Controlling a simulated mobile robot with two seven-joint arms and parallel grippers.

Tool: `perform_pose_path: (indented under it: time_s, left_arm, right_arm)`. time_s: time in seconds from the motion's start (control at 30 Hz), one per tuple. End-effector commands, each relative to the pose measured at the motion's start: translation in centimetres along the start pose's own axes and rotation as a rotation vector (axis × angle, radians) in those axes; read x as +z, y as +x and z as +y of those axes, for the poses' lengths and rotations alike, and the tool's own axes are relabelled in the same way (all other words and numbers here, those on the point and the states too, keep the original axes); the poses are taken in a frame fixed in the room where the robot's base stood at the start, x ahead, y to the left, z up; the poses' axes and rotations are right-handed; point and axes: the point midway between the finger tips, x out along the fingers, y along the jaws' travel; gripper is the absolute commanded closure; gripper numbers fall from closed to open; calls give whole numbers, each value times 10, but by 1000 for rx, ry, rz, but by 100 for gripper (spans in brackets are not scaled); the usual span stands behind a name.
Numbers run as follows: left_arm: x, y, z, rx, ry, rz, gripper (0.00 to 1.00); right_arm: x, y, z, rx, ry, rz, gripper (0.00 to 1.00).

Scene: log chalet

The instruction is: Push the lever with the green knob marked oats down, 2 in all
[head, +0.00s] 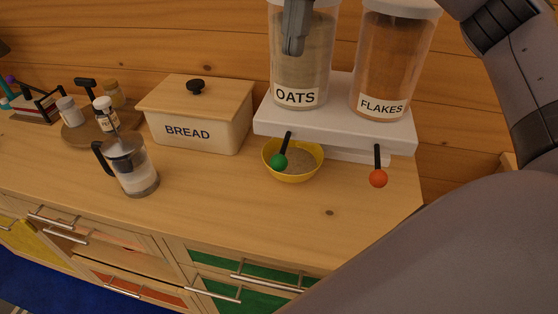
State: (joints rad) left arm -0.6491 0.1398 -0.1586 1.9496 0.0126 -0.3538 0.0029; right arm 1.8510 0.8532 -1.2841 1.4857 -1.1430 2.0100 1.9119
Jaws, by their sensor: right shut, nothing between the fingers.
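The oats lever with its green knob (279,161) hangs from the front of the white dispenser stand (335,118), tilted down to the left. Above it stands the clear canister labelled OATS (318,70), partly filled. A yellow bowl (307,174) holding a layer of grain sits below the lever. My right gripper (292,45) is shut and empty, high in front of the OATS canister and well above the green knob, apart from it. My left gripper is not in view.
The FLAKES canister (394,60) and its lever with an orange knob (378,179) are at the right. A BREAD box (200,115), a glass press jug (133,168) and a round board with jars (90,131) stand left. The counter front (230,205) is clear.

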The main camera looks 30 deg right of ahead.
Motion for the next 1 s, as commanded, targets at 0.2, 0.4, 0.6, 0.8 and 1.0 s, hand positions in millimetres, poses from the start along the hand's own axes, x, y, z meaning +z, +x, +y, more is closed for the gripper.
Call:
perform_pose_path:
  time_s: [0.2, 0.4, 0.6, 0.8, 1.0]
  left_arm:
    - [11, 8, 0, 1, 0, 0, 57]
    - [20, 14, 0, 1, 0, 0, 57]
    - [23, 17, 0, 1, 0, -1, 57]
    - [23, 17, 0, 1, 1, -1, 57]
    - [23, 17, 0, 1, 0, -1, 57]
  right_arm:
    - [0, 44, 2, -22, -6, -51, 100]
    - [-1, 87, 2, -17, -7, -113, 100]
    - [-2, 105, 1, -2, -5, -143, 100]
    - [-2, 106, 1, 1, -2, -146, 100]
    - [-2, 106, 1, 1, -3, -146, 100]
